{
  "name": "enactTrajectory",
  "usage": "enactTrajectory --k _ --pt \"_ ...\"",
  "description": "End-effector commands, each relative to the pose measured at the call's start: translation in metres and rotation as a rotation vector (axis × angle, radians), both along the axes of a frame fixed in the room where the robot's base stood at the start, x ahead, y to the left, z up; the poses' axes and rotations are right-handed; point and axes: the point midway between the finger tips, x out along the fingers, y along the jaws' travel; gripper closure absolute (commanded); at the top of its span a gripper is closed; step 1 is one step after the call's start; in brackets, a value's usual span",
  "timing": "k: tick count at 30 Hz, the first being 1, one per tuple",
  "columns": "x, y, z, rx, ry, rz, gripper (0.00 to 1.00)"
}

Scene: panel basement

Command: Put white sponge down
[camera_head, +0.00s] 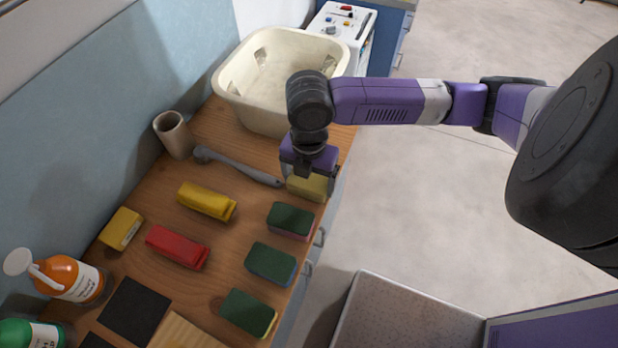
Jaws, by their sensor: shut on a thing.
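My gripper (307,181) points down near the counter's right edge, below the cream basin. It is shut on a pale yellowish block, which I take for the white sponge (306,188). The sponge's upper part is partly hidden by the fingers. It is at or just above the wooden counter (225,282); I cannot tell whether it touches. Directly below it in the picture lies a green-topped sponge (290,220), apart from it.
More green-topped sponges (270,264) (249,312) line the right edge. The cream basin (237,100) stands behind.

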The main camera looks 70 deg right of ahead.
Motion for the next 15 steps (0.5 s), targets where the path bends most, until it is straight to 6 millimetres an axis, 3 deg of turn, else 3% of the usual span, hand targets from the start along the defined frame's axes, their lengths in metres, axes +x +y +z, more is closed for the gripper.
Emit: enactTrajectory --k 9,10,15 --pt "-0.0001 0.0000 -0.0047 0.000 0.000 0.000 0.47" --pt "0.0000 0.0000 -0.0031 0.000 0.000 0.000 0.09" --pt "0.0000 0.0002 -0.0027 0.000 0.000 0.000 0.06"
